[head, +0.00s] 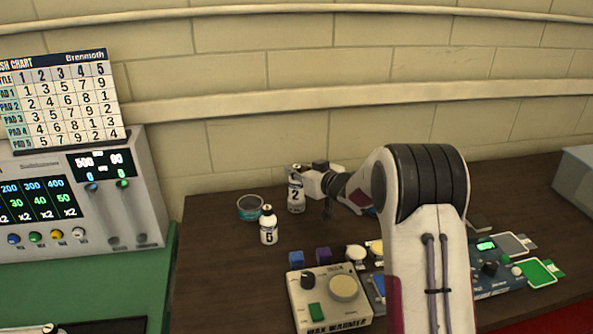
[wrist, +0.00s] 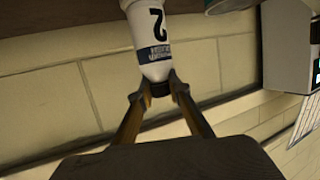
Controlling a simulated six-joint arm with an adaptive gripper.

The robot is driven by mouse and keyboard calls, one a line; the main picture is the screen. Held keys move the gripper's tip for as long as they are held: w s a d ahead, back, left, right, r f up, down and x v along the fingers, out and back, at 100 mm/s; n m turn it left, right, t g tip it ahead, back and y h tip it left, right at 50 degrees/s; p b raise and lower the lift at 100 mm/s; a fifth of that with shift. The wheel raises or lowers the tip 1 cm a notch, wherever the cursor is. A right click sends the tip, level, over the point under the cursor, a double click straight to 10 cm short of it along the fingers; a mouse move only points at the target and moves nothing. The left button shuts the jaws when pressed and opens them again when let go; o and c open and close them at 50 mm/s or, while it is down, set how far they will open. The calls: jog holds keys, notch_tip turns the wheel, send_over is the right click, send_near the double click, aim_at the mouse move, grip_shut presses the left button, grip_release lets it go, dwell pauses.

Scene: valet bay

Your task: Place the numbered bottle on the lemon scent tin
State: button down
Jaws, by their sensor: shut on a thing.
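A white bottle marked 2 (head: 296,195) is upright at the back of the dark table. In the wrist view the same bottle (wrist: 152,38) shows its number and dark label band. My gripper (wrist: 157,86) is shut on its dark cap end. In the head view, I cannot tell whether the bottle's base touches the table. A second white bottle, marked 5 (head: 268,228), stands in front and to the left. A teal open tin (head: 250,215) sits left of both. No lemon scent label is readable; a cream round piece (head: 355,251) and a yellowish one (head: 376,247) lie nearer.
A device with a green display (head: 486,245) is at right. A big dispenser panel (head: 82,198) and number chart (head: 62,100) are at left.

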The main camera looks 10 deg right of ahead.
jog(key=c, duration=1.9)
grip_release()
jog(key=shift+f, duration=0.15)
jog(key=shift+r, duration=0.2)
jog(key=shift+s+d+r, duration=0.1)
jog(key=shift+s, duration=0.15)
jog(key=v, duration=1.1)
jog(key=shift+s, duration=0.2)
jog(key=shift+d+r, duration=0.1)
